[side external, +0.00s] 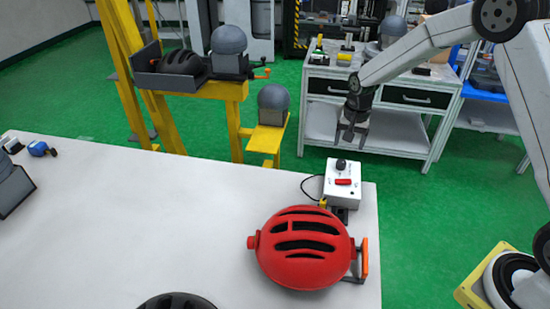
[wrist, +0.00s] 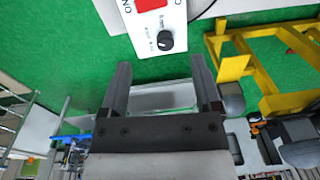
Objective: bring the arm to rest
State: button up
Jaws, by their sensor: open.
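My gripper (side external: 351,132) hangs from my arm in the side external view, beyond the table's back right corner and above the green floor. In the wrist view my gripper (wrist: 160,85) has its two fingers apart with nothing between them. A white control box (side external: 343,183) with a black knob and a red switch stands on the table corner, below and close to my gripper in the side external view. Its knob and part of its red switch show at the top of the wrist view (wrist: 158,30), ahead of the fingertips.
A red helmet (side external: 303,247) lies on the white table (side external: 120,210). A yellow tower (side external: 125,60) carries a dark helmet (side external: 181,62) in a tray and grey dome heads (side external: 229,41). A drawer workbench (side external: 405,97) stands behind my gripper. The table's left middle is clear.

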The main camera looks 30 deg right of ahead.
jog(key=s+a+r+n+t, duration=0.1)
jog(key=s+a+n, duration=0.3)
jog(key=s, duration=0.6)
jog(key=s+a+r+n, duration=0.3)
jog(key=s+n, duration=0.2)
jog(key=s, duration=0.6)
jog(key=shift+a+r+n+t, duration=0.2)
jog(key=shift+a+n+t, duration=0.1)
jog(key=shift+a+t, duration=0.1)
